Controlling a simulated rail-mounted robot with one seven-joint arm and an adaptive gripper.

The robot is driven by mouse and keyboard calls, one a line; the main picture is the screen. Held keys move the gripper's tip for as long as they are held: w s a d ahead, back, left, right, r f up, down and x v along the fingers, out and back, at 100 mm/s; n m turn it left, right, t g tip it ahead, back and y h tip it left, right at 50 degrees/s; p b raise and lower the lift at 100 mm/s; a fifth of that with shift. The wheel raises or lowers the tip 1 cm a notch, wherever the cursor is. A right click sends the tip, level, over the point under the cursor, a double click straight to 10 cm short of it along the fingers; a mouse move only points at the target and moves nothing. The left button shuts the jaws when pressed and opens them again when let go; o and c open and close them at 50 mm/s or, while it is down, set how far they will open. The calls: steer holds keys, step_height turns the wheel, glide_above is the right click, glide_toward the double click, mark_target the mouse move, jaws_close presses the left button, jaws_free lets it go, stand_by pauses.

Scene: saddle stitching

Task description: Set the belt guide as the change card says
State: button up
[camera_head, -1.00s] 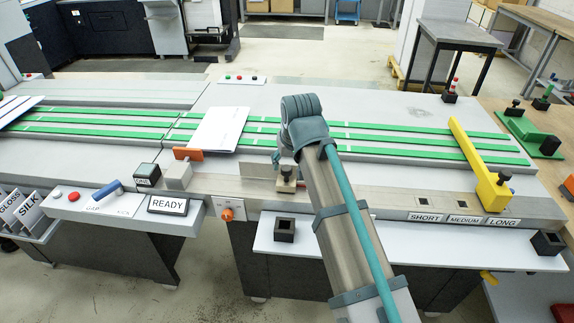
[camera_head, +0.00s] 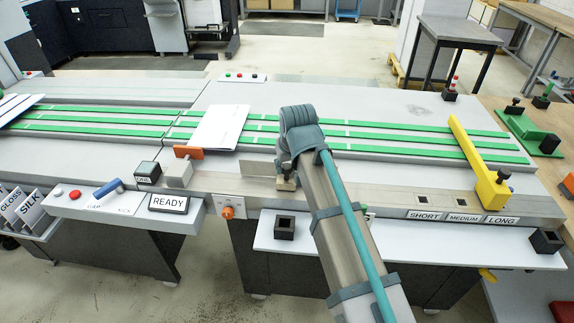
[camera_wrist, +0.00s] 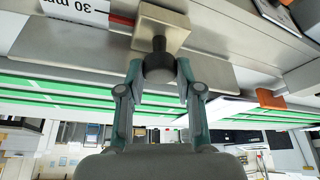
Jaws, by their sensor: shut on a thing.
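My gripper (camera_wrist: 158,78) is shut on a black knob (camera_wrist: 159,66) on a small metal block (camera_wrist: 162,27). In the head view the block (camera_head: 287,184) sits on the front rail, beside a flat grey plate (camera_head: 255,168), and my gripper mostly hides the knob. An upside-down label reading "30 mm" (camera_wrist: 75,10) lies near the block in the wrist view. A yellow bar (camera_head: 468,150) with a black knob lies across the belts at the right, its near end by the LONG label (camera_head: 502,220). I cannot identify the change card.
Green belts (camera_head: 400,140) run across the grey table. A white sheet (camera_head: 219,127) lies on them, beside an orange piece (camera_head: 188,152). A READY sign (camera_head: 168,204) stands front left. Black square holders (camera_head: 284,228) stand on the front shelf. MEDIUM and SHORT labels mark the rail.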

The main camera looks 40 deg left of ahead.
mark_target(293, 183)
jaws_close()
steer(key=shift+w+a, duration=0.45)
steer(key=shift+w, duration=0.3)
steer(key=shift+w+a, duration=0.4)
steer(key=shift+w, duration=0.35)
steer(key=shift+s+d, duration=0.1)
steer(key=shift+s, duration=0.05)
steer(key=o, duration=1)
jaws_free()
steer(key=v, duration=1.2)
